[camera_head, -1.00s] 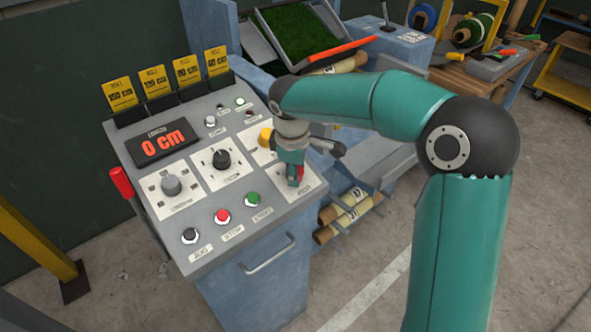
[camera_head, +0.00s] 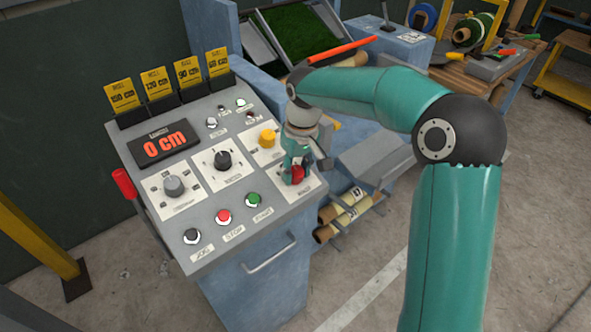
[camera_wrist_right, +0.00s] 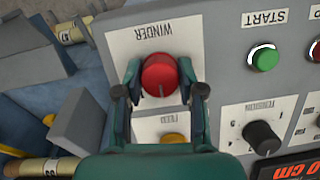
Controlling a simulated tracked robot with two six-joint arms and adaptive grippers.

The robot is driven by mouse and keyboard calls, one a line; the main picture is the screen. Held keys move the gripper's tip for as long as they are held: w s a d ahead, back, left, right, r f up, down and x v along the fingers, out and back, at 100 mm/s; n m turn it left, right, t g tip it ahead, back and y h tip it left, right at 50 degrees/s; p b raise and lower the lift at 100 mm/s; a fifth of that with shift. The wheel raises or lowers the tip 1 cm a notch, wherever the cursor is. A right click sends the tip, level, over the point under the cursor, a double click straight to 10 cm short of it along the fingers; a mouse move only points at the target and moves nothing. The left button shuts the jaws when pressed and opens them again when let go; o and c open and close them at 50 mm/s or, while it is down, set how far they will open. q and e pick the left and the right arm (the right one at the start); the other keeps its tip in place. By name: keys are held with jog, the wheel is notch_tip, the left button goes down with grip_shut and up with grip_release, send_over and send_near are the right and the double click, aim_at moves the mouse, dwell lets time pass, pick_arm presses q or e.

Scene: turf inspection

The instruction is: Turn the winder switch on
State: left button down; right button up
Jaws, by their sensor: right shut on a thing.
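The winder switch (camera_wrist_right: 160,76) is a round red knob on a white plate labelled WINDER in the right wrist view. In the head view the red knob (camera_head: 297,173) shows at the right end of the console, partly hidden by my gripper. My right gripper (camera_wrist_right: 160,84) is shut on the red knob, with one finger on each side of it. In the head view my right gripper (camera_head: 298,172) reaches down onto the console from the right. A pale mark on the knob points toward the gripper's side in the wrist view. My left gripper is not in view.
The console (camera_head: 265,222) carries a yellow knob (camera_head: 267,138), a black tension knob (camera_head: 222,160), a grey knob (camera_head: 174,186) and green (camera_head: 253,200), red and black buttons. The display (camera_head: 165,145) reads 0 cm. Rolls (camera_head: 345,215) lie right of the console.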

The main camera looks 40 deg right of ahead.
jog(key=m+y, duration=0.1)
jog(key=m, duration=0.3)
jog(key=shift+d, duration=0.1)
jog(key=shift+m+t+y+b, duration=0.3)
jog(key=shift+m+t+y, duration=0.2)
jog(key=shift+m, duration=1.6)
jog(key=o, duration=1.1)
jog(key=shift+o, duration=0.2)
jog(key=v, duration=1.2)
jog(key=shift+f, duration=0.1)
